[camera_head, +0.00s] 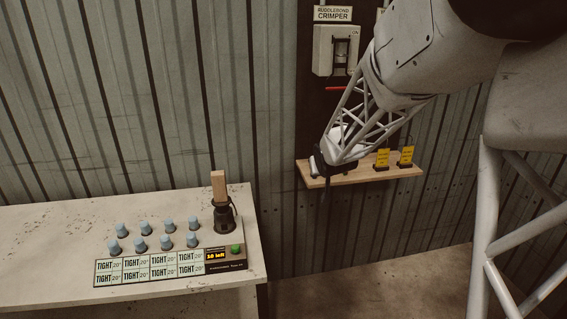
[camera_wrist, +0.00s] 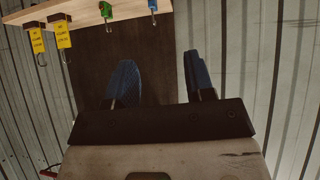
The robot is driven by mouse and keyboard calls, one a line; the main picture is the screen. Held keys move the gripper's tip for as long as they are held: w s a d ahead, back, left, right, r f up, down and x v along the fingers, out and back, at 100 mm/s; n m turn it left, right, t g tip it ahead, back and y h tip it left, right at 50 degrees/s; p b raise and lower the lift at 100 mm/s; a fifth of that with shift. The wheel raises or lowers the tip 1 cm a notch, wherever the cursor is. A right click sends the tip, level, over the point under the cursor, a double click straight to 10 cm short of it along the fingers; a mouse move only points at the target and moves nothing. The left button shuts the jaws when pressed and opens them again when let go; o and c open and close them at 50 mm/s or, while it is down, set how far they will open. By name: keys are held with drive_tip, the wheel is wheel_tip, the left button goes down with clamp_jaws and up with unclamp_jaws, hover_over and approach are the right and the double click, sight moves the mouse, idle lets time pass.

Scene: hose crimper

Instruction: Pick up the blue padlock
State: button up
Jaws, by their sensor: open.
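The blue padlock (camera_wrist: 152,6) shows at the top edge of the wrist view, partly cut off, on the wooden shelf with its shackle pointing down in the picture. In the head view I cannot make it out; my gripper covers that part of the shelf. My gripper (camera_wrist: 160,72) is open and empty, with its two blue-padded fingers apart. The padlock lies beyond the fingertips, roughly in line with the gap between them, and nothing touches it. In the head view my gripper (camera_head: 320,165) is at the left end of the shelf.
A green padlock (camera_wrist: 106,11) sits beside the blue one on the shelf (camera_head: 350,178). Two yellow tags (camera_head: 383,157) on locks stand farther right. A crimper switch box (camera_head: 337,50) hangs on the wall above. A bench (camera_head: 60,235) with several blue-grey knobs is at left.

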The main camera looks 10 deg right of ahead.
drive_tip(key=w+d+f+t, duration=0.1)
drive_tip(key=w+d+f, duration=0.1)
drive_tip(key=w+f, duration=0.4)
drive_tip(key=w+d+f+t+y, duration=0.1)
drive_tip(key=w+d+f+t, duration=0.1)
drive_tip(key=w+f, duration=0.5)
drive_tip(key=w+d, duration=0.1)
drive_tip(key=w, duration=0.2)
drive_tip(key=shift+d+n+t, duration=0.3)
drive_tip(key=shift+d, duration=0.05)
drive_tip(key=shift+w, duration=0.1)
drive_tip(key=shift+x, duration=1.2)
drive_tip(key=shift+w+f, duration=0.1)
drive_tip(key=shift+x, duration=2.45)
drive_tip(key=shift+f, duration=0.15)
